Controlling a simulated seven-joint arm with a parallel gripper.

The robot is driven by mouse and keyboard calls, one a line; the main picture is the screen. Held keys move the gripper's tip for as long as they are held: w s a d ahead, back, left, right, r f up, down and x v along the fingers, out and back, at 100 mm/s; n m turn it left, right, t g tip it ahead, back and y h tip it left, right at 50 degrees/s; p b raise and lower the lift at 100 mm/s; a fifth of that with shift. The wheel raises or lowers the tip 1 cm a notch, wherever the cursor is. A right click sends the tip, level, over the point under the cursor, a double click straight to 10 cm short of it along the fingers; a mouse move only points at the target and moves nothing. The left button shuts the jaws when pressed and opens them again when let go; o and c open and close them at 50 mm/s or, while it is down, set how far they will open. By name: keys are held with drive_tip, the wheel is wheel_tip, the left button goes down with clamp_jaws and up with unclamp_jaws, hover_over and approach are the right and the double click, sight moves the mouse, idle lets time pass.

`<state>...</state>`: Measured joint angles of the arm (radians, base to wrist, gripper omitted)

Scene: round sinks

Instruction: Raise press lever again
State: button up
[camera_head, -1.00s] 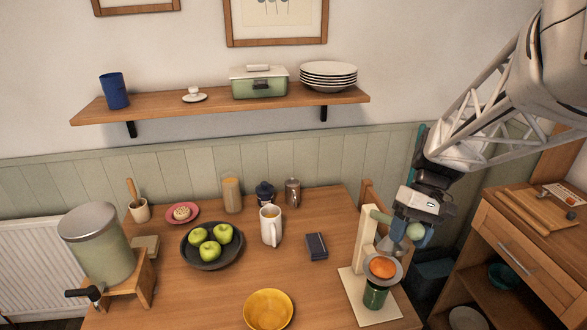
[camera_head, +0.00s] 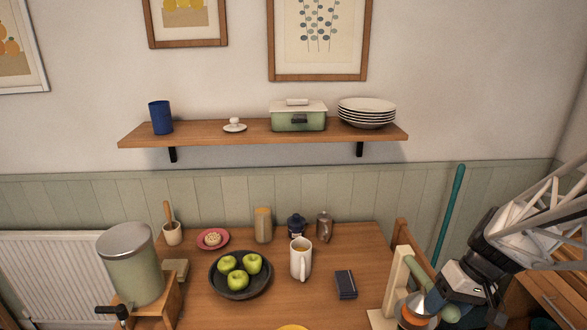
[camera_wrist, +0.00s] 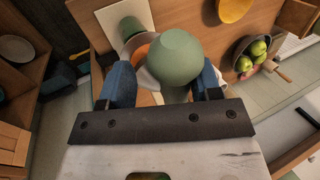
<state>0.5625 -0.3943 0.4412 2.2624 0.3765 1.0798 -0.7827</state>
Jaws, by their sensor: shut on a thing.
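The press has a pale wooden post (camera_head: 395,283) at the lower right of the head view, cut off by the bottom edge. Its green lever (camera_head: 420,274) slopes down from the post toward my gripper (camera_head: 442,302). In the wrist view the lever's big round green knob (camera_wrist: 175,58) sits between the two blue fingers of my gripper (camera_wrist: 164,80), which is shut on it. An orange fruit piece (camera_head: 412,312) shows low beside the post. In the wrist view it is mostly hidden behind the knob, and the pale base board (camera_wrist: 125,18) shows beyond.
On the wooden table (camera_head: 215,305) stand a white mug (camera_head: 300,261), a dark box (camera_head: 346,284) and a black bowl (camera_head: 232,286) of green apples. A yellow bowl (camera_wrist: 233,9) shows in the wrist view. A chair back (camera_head: 408,238) is behind the press.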

drive_tip(key=shift+o, duration=0.8)
drive_tip(key=v, duration=0.6)
drive_tip(key=shift+r, duration=0.25)
drive_tip(key=shift+c, duration=0.8)
drive_tip(key=shift+g+h, duration=0.3)
drive_tip(key=shift+h, duration=0.6)
drive_tip(key=shift+w+a+r, duration=0.1)
drive_tip(key=shift+a+r, duration=0.1)
drive_tip(key=shift+a, duration=0.8)
drive_tip(key=shift+w+a+r, duration=0.1)
drive_tip(key=shift+a+r, duration=0.1)
drive_tip(key=shift+a, duration=0.75)
drive_tip(key=s+a+r+t+h, duration=0.1)
drive_tip(key=s+a+r, duration=0.1)
drive_tip(key=a, duration=0.5)
drive_tip(key=s+a+r+t+h, duration=0.2)
drive_tip(key=s+a, duration=0.3)
drive_tip(key=a, duration=0.2)
drive_tip(key=shift+r, duration=0.35)
drive_tip(key=shift+s, duration=0.1)
